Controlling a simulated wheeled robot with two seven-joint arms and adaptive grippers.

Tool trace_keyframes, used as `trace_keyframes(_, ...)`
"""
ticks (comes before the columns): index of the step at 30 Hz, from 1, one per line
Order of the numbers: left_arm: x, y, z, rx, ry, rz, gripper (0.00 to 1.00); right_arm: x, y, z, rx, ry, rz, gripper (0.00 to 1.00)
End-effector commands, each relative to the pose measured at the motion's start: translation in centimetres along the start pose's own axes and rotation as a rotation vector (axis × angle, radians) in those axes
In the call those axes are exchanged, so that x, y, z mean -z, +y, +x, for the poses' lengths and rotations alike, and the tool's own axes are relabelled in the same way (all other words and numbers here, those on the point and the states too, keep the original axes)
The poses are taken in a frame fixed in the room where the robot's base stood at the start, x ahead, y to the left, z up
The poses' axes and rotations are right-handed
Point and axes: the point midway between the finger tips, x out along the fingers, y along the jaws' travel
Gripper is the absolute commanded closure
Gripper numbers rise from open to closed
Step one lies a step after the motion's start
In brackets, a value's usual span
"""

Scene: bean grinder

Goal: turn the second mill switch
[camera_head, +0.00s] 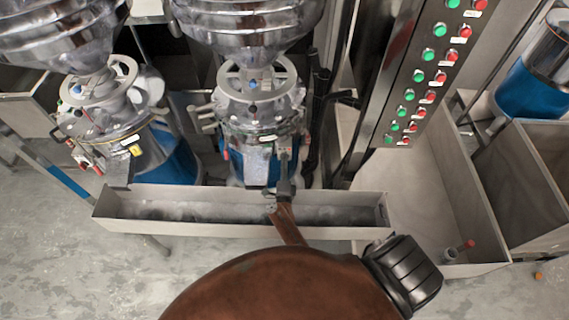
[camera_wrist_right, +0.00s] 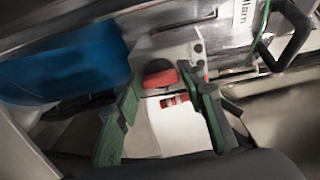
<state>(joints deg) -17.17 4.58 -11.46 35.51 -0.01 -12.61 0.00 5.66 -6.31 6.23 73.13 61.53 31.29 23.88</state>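The middle mill (camera_head: 262,122) is a steel and blue grinder under a shiny hopper. My right gripper (camera_head: 284,182) reaches up to its front, above the trough. In the right wrist view, the gripper (camera_wrist_right: 167,93) is open, its two dark green-edged fingers apart. A red switch knob (camera_wrist_right: 160,76) shows between and just beyond the fingertips, with a smaller red and white part (camera_wrist_right: 174,100) below it. I cannot tell whether a finger touches the knob. In the head view the gripper hides that part of the mill. My left gripper is not in view.
A metal trough (camera_head: 160,210) runs below the mills. Another mill (camera_head: 175,152) stands at left. A grey panel with green and red buttons (camera_head: 421,76) rises at right, beside a large metal bin (camera_head: 425,195). A blue body (camera_wrist_right: 65,65) fills the wrist view's left.

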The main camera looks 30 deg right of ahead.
Motion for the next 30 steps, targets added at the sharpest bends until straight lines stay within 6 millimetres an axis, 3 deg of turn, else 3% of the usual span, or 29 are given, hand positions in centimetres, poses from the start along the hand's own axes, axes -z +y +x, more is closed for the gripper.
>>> trace_keyframes(5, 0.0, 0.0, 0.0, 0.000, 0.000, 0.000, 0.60, 0.0, 0.0, 0.0, 0.000, 0.001, 0.001, 0.49)
trace_keyframes(17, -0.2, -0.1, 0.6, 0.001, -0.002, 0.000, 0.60, 0.1, 0.2, 0.0, 0.001, 0.001, 0.064, 0.49)
trace_keyframes(30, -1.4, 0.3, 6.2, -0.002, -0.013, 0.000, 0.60, 0.2, 0.7, 0.0, 0.001, 0.001, 0.722, 0.49)
